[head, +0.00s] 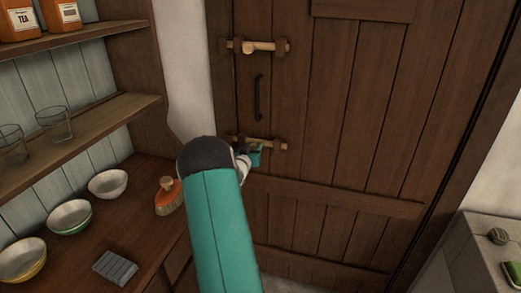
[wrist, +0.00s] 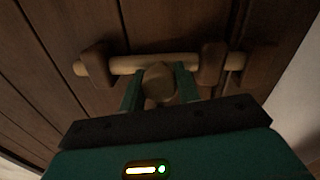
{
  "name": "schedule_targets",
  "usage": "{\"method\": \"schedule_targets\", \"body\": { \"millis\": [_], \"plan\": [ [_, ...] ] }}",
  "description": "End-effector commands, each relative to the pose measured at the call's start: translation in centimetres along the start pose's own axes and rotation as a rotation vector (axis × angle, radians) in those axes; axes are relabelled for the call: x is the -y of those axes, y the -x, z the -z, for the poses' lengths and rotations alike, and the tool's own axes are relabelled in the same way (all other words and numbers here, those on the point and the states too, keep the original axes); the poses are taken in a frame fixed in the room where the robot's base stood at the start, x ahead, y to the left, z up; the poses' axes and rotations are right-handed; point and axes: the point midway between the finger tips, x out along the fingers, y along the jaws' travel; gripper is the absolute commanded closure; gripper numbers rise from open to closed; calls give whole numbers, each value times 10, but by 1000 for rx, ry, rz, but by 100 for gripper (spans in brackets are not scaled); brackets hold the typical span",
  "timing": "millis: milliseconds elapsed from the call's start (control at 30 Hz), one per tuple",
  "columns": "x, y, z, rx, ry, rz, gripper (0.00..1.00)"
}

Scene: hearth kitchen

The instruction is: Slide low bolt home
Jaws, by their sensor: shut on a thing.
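The low bolt (head: 267,143) is a pale wooden rod across the left part of the dark plank door (head: 345,130). In the wrist view the rod (wrist: 148,63) runs through two brown brackets (wrist: 98,66), and one end sticks out past the left bracket. A rounded wooden knob (wrist: 158,85) stands out from the rod between the brackets. My gripper (wrist: 160,88) is shut on this knob, with a green finger on each side. In the head view my gripper (head: 254,155) is at the bolt, partly hidden by my arm. Whether the rod's other end sits in a keeper is unclear.
An upper bolt (head: 262,47) and a dark pull handle (head: 258,98) are above on the door. Shelves (head: 85,118) hold glasses and tins. A stone ledge (head: 475,245) is at right.

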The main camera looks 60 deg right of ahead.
Motion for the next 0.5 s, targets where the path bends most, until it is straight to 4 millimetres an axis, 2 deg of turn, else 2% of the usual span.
{"method": "schedule_targets", "body": {
  "millis": [33,100,400,433,500],
  "plan": [
    [10,1,2,-3,0,4,100],
    [16,1,3,-2,0,3,100],
    [20,2,4,-2,-1,6,100],
    [20,2,4,-2,-1,6,62],
    [20,2,4,-2,-1,6,48]
  ]
}}
